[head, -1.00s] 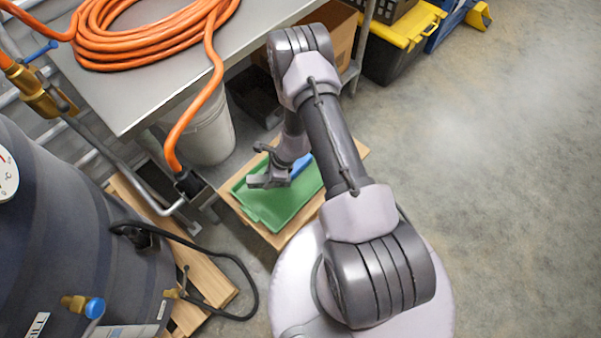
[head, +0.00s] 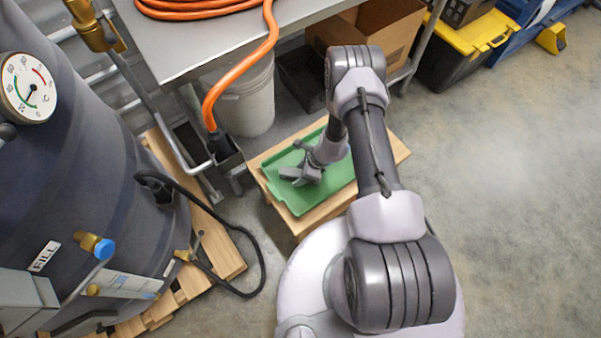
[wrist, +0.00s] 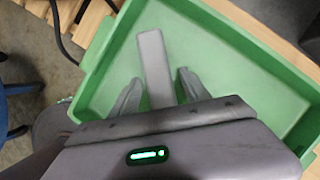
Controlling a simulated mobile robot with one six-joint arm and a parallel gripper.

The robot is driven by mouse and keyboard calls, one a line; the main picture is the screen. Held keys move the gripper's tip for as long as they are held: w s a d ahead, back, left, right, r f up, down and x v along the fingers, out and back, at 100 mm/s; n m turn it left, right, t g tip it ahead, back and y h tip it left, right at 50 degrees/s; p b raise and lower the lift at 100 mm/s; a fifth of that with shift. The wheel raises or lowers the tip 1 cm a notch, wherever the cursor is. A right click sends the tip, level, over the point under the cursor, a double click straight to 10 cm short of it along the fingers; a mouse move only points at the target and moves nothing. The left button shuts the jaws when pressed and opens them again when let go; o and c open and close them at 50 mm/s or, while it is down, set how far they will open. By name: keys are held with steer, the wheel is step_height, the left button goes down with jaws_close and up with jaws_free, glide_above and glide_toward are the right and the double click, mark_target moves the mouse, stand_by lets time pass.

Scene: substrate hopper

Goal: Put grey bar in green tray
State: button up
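The green tray (head: 284,203) sits on a wooden surface below the metal table, and it also fills much of the wrist view (wrist: 262,50). The grey bar (wrist: 154,62) shows in the wrist view over the tray floor, its far end near the tray's far wall. My gripper (wrist: 160,78) has its two fingers apart, one on each side of the bar, with gaps visible between. The bar's near end is hidden by my gripper. In the head view my gripper (head: 294,176) is over the tray, and the bar cannot be told clearly from the fingers.
A dark tank (head: 75,150) with a gauge stands at the left on a wooden pallet (head: 222,250). A metal table (head: 190,45) with an orange hose (head: 238,70) is behind the tray. A white bucket (head: 245,100) stands under it. The floor at right is clear.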

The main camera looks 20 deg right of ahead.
steer(key=w+p+v, duration=0.1)
steer(key=p+v, duration=0.4)
steer(key=v, duration=0.8)
steer(key=w+a+r+n+t, duration=0.1)
steer(key=w+a+r+n, duration=0.15)
steer(key=r, duration=0.75)
steer(key=w+a+r+n+y, duration=0.1)
steer(key=a+r+n, duration=0.15)
steer(key=r, duration=0.75)
steer(key=w+a+r+n+t, duration=0.15)
steer(key=r+n, duration=0.25)
steer(key=r, duration=0.6)
steer(key=s+a+r+n, duration=0.2)
steer(key=s+r+n, duration=0.1)
steer(key=s+r, duration=0.3)
steer(key=s+a+r+n, duration=0.2)
steer(key=s+r, duration=0.2)
steer(key=r, duration=0.4)
steer(key=s+d+r+n+h, duration=0.1)
steer(key=s+r+n, duration=0.1)
steer(key=s, duration=0.4)
steer(key=s+r+n+t+h, duration=0.1)
steer(key=s+r+n+h, duration=0.1)
steer(key=s, duration=0.5)
steer(key=shift+d+r+n, duration=0.4)
steer(key=shift+r+n, duration=0.1)
steer(key=shift+r, duration=0.35)
